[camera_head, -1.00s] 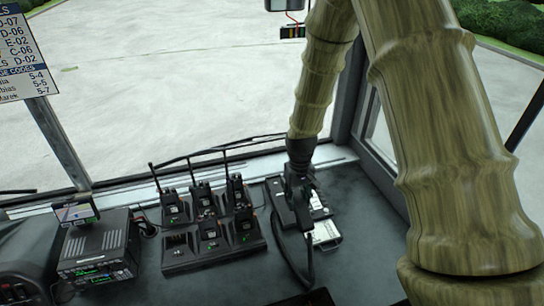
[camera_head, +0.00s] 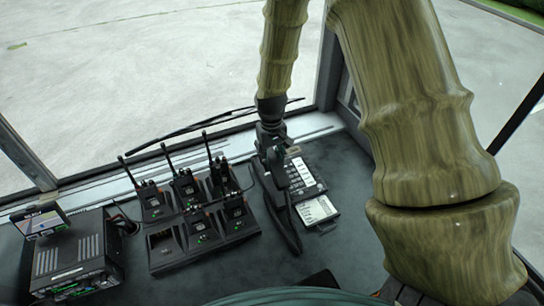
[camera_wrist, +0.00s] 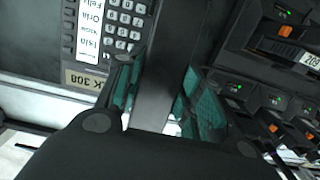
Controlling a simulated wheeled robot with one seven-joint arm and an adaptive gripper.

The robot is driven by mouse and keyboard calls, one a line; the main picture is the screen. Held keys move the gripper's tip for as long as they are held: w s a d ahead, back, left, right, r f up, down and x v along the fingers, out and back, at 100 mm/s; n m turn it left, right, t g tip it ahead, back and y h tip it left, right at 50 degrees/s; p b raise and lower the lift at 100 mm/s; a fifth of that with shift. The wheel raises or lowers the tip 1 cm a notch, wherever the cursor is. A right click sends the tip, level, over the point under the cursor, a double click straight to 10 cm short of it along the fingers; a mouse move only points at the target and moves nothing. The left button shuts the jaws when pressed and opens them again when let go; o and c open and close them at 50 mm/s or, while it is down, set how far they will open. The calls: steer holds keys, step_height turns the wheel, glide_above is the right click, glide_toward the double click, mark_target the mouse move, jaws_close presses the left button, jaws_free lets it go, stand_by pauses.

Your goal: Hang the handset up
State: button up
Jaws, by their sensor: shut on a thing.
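The desk phone (camera_head: 303,178) has a keypad and a white label card and sits on the dark dash, right of the radio charger. In the wrist view its keypad and name card (camera_wrist: 90,30) show at upper left. My gripper (camera_head: 272,150) points down over the phone's left side. In the wrist view my gripper (camera_wrist: 163,85) has its teal-padded fingers closed on the long dark handset (camera_wrist: 160,70). The handset (camera_head: 286,222) also shows in the head view, along the phone's left side. Whether it touches the phone's cradle cannot be told.
A charger rack (camera_head: 212,232) with several upright radios stands close left of the phone. A radio unit (camera_head: 72,262) with a small screen stands farther left. The windscreen is behind. Bare dash (camera_head: 345,185) lies right of the phone.

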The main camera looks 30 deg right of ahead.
steer(key=shift+w+f, duration=0.2)
steer(key=shift+f, duration=0.45)
steer(key=shift+s+f+b, duration=0.4)
steer(key=shift+f+b, duration=0.25)
steer(key=shift+b, duration=0.3)
steer(key=shift+w+f, duration=0.15)
steer(key=shift+f, duration=0.8)
steer(key=shift+f+b, duration=0.15)
steer(key=shift+b, duration=0.15)
steer(key=shift+f+p, duration=0.15)
steer(key=shift+p, duration=0.2)
steer(key=o, duration=1.3)
steer(key=shift+c, duration=0.2)
